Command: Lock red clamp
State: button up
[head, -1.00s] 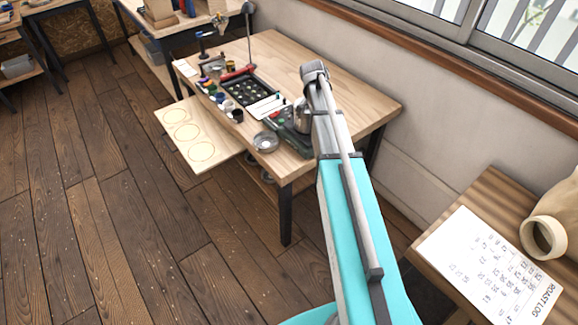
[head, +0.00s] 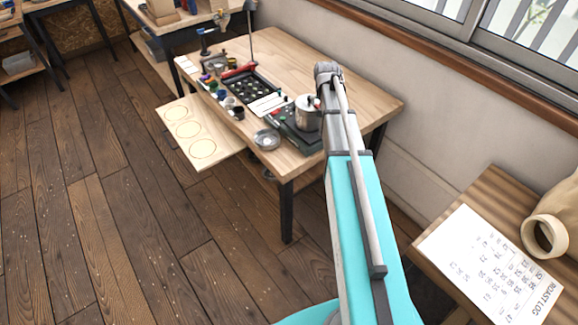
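A small red thing (head: 240,71) lies at the far end of a black tray with round wells (head: 263,87) on the wooden table. My turquoise and grey arm rises from the bottom of the head view and reaches over the table's right side. My gripper is not visible; the arm's upper joint ends the part that shows.
A steel pot (head: 307,113) stands on a dark green base (head: 290,129) beside my arm. A metal dish (head: 267,139), several small cups and a white card (head: 268,104) are near the tray. A board with three circles (head: 221,160) juts out from the table's left side. A roast log sheet (head: 490,265) lies on the right table.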

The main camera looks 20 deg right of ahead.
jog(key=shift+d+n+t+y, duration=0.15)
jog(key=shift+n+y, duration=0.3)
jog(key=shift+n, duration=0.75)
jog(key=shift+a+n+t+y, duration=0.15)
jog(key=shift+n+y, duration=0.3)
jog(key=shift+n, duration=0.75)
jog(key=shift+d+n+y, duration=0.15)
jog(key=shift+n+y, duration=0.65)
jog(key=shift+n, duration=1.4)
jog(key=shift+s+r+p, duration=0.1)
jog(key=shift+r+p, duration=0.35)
jog(key=shift+p, duration=0.05)
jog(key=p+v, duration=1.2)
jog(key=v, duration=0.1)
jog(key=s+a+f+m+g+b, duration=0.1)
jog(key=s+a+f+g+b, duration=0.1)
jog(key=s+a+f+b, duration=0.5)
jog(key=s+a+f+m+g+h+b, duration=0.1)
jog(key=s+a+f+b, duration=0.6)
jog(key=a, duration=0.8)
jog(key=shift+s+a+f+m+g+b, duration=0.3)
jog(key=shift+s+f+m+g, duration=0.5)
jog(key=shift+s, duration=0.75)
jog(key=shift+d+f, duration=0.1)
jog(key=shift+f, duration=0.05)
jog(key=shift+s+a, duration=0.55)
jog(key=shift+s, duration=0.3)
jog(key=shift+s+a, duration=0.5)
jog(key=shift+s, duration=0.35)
